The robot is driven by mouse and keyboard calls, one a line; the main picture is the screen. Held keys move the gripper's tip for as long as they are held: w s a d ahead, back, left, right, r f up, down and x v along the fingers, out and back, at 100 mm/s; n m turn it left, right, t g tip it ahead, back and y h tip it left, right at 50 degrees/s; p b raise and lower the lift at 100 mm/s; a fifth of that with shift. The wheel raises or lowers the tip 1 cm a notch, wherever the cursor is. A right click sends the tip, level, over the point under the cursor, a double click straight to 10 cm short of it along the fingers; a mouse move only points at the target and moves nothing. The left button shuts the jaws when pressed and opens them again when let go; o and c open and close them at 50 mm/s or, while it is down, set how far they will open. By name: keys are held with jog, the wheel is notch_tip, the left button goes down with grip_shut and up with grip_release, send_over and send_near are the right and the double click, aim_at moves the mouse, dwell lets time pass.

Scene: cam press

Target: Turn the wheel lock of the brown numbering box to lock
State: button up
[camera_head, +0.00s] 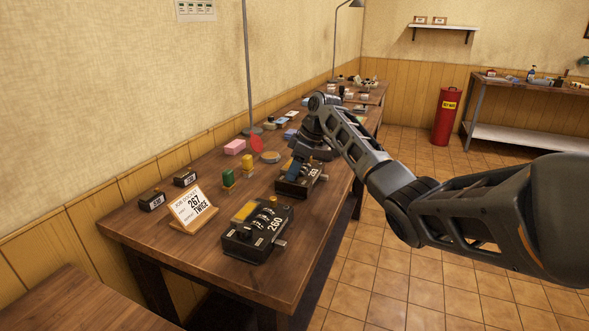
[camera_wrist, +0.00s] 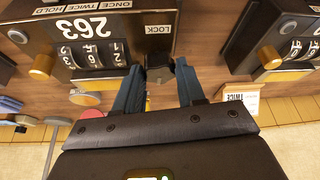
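The numbering box marked 263 (camera_wrist: 95,8) fills the upper left of the wrist view, with dark brown sides, number wheels (camera_wrist: 92,54) and a brass knob (camera_wrist: 42,66). Its label strip reads HOLD, TWICE, ONCE, with LOCK apart at the right. A small dark lock knob (camera_wrist: 160,70) sits below the LOCK label. My gripper (camera_wrist: 160,72) has its two blue fingers apart, one on each side of this knob. I cannot tell whether they touch it. In the head view my gripper (camera_head: 299,158) reaches down over this box (camera_head: 296,188), hiding part of it.
A second numbering box, marked 260 (camera_head: 238,246), stands nearer on the wooden table (camera_head: 150,238). A sign reading 267 TWICE (camera_head: 193,208), two small black blocks, and green and yellow stamps (camera_head: 228,178) stand to the left. A lamp pole rises behind them.

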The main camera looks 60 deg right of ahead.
jog(key=c, duration=0.5)
